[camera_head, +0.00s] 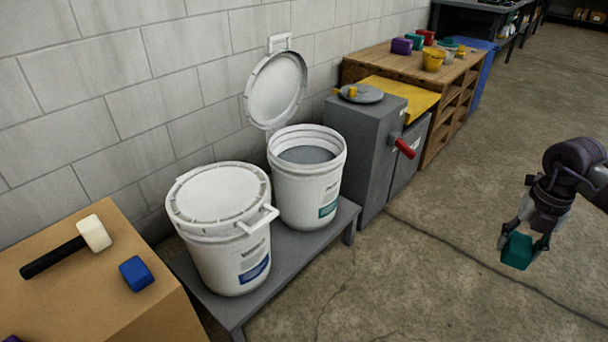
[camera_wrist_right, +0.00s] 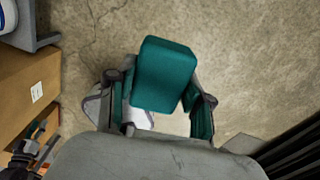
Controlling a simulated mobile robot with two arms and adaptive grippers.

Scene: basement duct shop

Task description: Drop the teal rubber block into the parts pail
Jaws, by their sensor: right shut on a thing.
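The teal rubber block (camera_head: 517,251) is held between the fingers of my right gripper (camera_head: 520,238), over the concrete floor at the right, well away from the pails. It also shows in the right wrist view (camera_wrist_right: 165,75), between the two fingers (camera_wrist_right: 160,100). Two white pails stand on a low grey bench. The rear pail (camera_head: 318,205) has a teal label, and its lid (camera_head: 276,90) is raised against the wall; a grey interior shows. The front pail (camera_head: 205,245) has a blue label and a closed lid (camera_head: 220,193). The label words are too small to read.
The low grey bench (camera_head: 292,286) stands along the block wall. A cardboard-coloured surface (camera_head: 95,285) holds a mallet (camera_head: 92,234) and a blue block (camera_head: 136,274). Open floor lies between gripper and bench.

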